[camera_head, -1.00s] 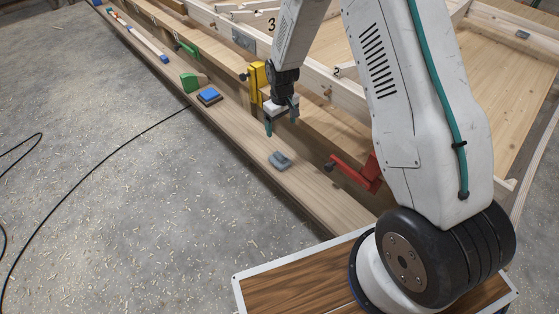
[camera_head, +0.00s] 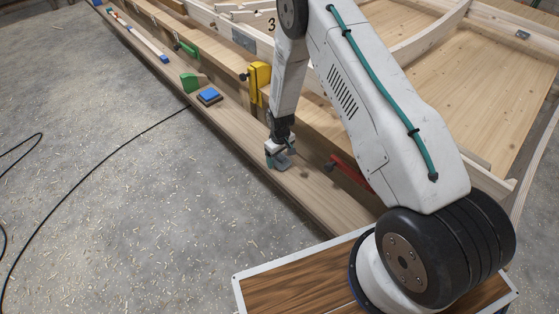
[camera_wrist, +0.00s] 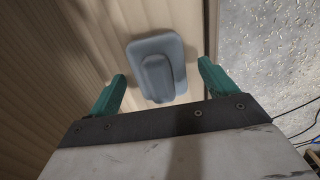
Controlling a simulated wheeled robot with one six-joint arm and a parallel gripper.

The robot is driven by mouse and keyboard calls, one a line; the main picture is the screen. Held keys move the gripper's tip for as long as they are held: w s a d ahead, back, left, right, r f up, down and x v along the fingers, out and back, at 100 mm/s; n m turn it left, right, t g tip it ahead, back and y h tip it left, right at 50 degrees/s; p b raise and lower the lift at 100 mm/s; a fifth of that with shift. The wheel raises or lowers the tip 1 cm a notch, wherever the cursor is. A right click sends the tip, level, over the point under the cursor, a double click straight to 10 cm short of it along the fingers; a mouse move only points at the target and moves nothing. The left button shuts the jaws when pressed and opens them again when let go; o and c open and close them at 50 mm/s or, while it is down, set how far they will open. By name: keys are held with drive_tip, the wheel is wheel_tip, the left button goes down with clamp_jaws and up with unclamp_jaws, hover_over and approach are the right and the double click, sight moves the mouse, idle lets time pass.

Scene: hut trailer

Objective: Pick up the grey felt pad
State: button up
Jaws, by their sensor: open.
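The grey felt pad (camera_wrist: 158,70) lies on the wooden ledge (camera_wrist: 80,70) in the wrist view, a grey slab with a raised grip block on top. In the head view the pad (camera_head: 281,163) is partly hidden by my gripper. My gripper (camera_wrist: 160,88) is open, with one teal finger on each side of the pad's near end. It also shows in the head view (camera_head: 279,163), pointing down at the pad. I cannot tell whether the fingers touch the pad or the ledge.
A red clamp (camera_head: 350,172) is close to the right of my gripper. A yellow clamp (camera_head: 259,83), a blue-topped block (camera_head: 209,96) and a green wedge (camera_head: 192,82) are farther along the ledge. The ledge drops off to the concrete floor (camera_head: 130,220).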

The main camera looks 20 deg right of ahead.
sight(280, 156)
drive_tip(key=c, duration=1.1)
wheel_tip(280, 156, up, 10)
drive_tip(key=shift+f, duration=0.1)
